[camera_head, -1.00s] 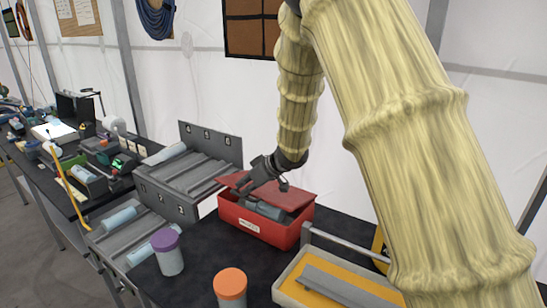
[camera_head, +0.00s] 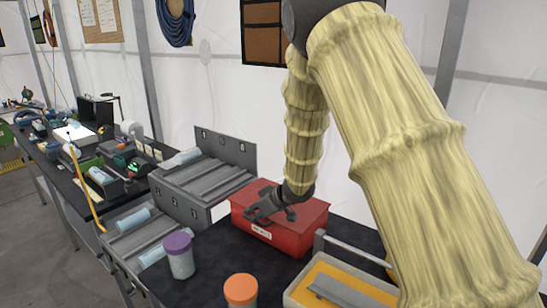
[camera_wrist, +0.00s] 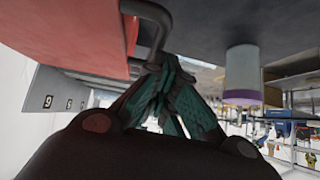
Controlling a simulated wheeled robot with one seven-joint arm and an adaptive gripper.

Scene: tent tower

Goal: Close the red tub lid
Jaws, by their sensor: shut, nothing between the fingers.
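The red tub (camera_head: 268,232) stands on the dark table, with a white label on its front. Its red lid (camera_head: 308,211) lies flat over the top with no gap that I can see, and the inside is hidden. My gripper (camera_head: 252,215) is shut and empty at the lid's front-left part, low over the lid and front edge. In the wrist view, the teal fingertips (camera_wrist: 172,85) are together beside a grey bent handle (camera_wrist: 152,22) on the red tub. I cannot tell whether they touch it.
A purple-lidded jar (camera_head: 179,256) and an orange-lidded jar (camera_head: 241,290) stand in front of the tub. A grey numbered rack (camera_head: 205,185) is close on the left. A yellow-lined tray (camera_head: 335,288) with a grey bar is at the front right.

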